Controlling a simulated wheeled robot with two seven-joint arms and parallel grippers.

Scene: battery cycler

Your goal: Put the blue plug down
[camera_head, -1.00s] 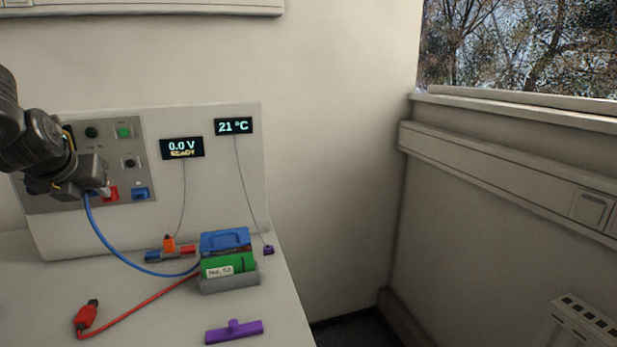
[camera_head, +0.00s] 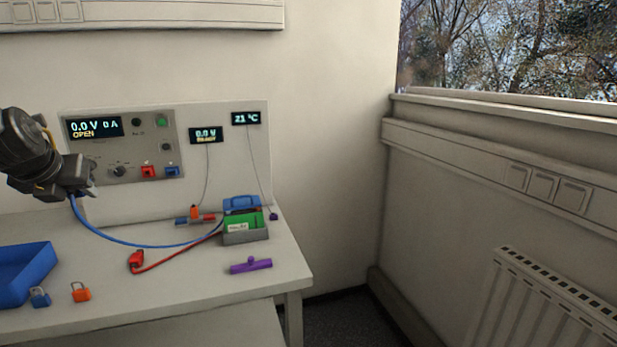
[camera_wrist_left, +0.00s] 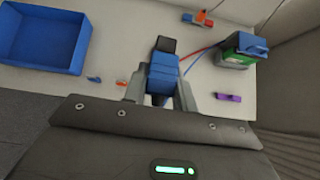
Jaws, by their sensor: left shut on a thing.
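My left gripper (camera_head: 88,190) is shut on the blue plug (camera_wrist_left: 163,75), which shows between the fingers in the left wrist view. In the head view the arm covers the plug, and only its blue cable (camera_head: 120,238) shows, running down from the gripper to the green battery (camera_head: 240,224). The gripper is above the bench, in front of the left part of the cycler panel. The panel's blue socket (camera_head: 173,171) and red socket (camera_head: 149,172) are to its right, apart from it. My right gripper is not in view.
A blue tray (camera_head: 24,272), a blue padlock (camera_head: 40,298) and an orange padlock (camera_head: 81,292) are at front left. The red plug (camera_head: 136,261) lies on the bench (camera_head: 185,285). A purple bar (camera_head: 250,265) lies near the right edge. The bench middle is mostly bare.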

